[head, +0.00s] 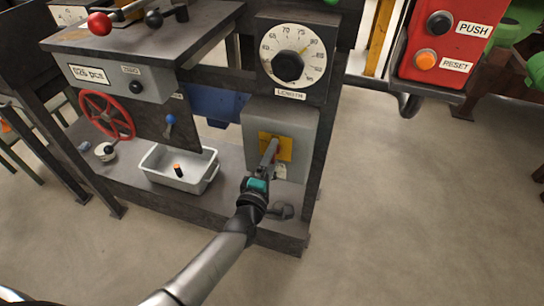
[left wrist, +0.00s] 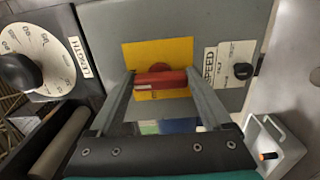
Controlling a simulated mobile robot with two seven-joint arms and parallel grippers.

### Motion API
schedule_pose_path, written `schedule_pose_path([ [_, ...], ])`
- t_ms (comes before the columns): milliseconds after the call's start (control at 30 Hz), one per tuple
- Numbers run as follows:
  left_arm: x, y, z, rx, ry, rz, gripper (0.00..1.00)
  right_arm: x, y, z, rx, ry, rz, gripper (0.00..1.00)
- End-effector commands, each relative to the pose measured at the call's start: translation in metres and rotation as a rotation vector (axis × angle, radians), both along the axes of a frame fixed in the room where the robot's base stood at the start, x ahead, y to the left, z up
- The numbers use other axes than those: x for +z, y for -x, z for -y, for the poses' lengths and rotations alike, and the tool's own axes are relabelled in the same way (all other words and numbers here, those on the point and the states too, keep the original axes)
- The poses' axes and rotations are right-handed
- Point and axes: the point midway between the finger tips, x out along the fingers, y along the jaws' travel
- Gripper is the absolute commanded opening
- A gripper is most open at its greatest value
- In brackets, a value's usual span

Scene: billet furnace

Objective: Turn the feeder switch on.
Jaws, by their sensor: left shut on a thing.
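The switch is a red handle (left wrist: 162,80) on a yellow plate (left wrist: 136,57), set in the face of a grey box (head: 297,121). In the left wrist view the handle lies crosswise in the picture. My left gripper (left wrist: 160,79) has one fingertip at each end of the handle and is shut on it. In the head view the left gripper (head: 270,150) reaches the yellow plate (head: 289,146) and hides the handle. No on or off marking is readable. My right gripper is not in view.
A LENGTH dial (head: 290,62) sits above the grey box. A light tray (head: 203,165) stands on the bench left of my gripper. A red handwheel (head: 107,116) is further left. A red PUSH/RESET panel (head: 434,50) is at upper right. The floor (head: 420,210) at right is clear.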

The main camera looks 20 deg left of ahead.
Motion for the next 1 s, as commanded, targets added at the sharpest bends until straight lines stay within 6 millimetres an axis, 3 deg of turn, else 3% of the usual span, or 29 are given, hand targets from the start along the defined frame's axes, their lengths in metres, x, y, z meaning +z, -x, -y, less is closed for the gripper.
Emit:
schedule_pose_path([
  [333, -0.001, 0.0, 0.0, 0.0, -0.01, -0.002, 0.27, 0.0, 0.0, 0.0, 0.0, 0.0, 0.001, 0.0],
  [367, -0.001, 0.0, 0.0, 0.0, -0.01, -0.002, 0.83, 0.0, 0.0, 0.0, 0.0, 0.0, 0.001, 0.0],
  [500, -0.001, 0.0, 0.0, 0.0, -0.008, -0.001, 0.99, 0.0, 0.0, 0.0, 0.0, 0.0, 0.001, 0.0],
  [800, 0.0, 0.002, 0.0, 0.0, -0.006, -0.001, 1.0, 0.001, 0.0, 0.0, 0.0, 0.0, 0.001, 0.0],
  [1000, 0.0, 0.019, -0.001, 0.0, -0.006, -0.003, 1.0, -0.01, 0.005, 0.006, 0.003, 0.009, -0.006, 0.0],
])
